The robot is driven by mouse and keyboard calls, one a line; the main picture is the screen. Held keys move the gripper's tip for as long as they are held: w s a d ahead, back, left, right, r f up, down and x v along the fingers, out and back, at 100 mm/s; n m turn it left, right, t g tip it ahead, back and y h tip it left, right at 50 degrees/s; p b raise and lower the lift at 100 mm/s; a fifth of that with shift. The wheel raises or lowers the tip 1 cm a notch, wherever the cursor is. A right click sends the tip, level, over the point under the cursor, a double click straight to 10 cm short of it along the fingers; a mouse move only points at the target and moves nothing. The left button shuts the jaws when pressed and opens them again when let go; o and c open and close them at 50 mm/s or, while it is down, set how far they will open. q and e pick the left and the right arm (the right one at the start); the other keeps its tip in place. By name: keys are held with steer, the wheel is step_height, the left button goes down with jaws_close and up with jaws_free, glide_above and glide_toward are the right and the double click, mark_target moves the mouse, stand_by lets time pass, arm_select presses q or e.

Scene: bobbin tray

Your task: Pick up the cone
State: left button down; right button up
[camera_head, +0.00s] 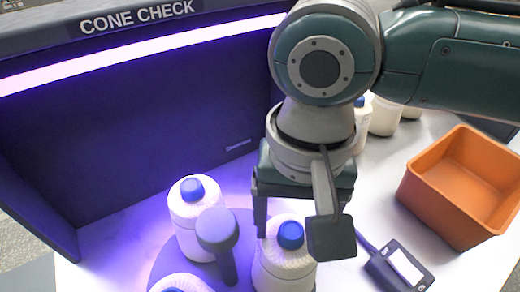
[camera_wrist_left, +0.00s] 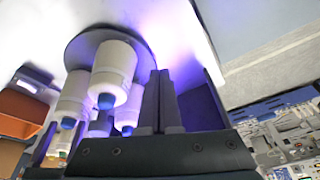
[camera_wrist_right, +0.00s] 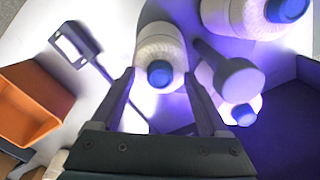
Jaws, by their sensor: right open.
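White yarn cones with blue tips stand on a round turntable (camera_head: 160,250) in the purple-lit booth. The front-right cone (camera_head: 285,268) is under my right gripper (camera_head: 297,222). In the right wrist view this cone (camera_wrist_right: 160,48) shows between the spread fingers of the right gripper (camera_wrist_right: 158,80), which is open; contact is not visible. Another cone (camera_head: 190,222) stands behind left, and a third (camera_head: 180,284) is cut by the bottom edge. My left gripper (camera_wrist_left: 158,85) shows only in its wrist view, fingers together, with nothing visible between them.
A grey post with a round knob (camera_head: 217,229) rises from the turntable, close to the cones. An orange bin (camera_head: 455,200) stands right. A dark handheld device (camera_head: 400,266) with a white label lies in front of it. More cones (camera_head: 384,117) stand behind my right arm.

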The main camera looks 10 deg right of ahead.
steer(key=shift+c, duration=0.3)
jaws_close()
stand_by(1.0)
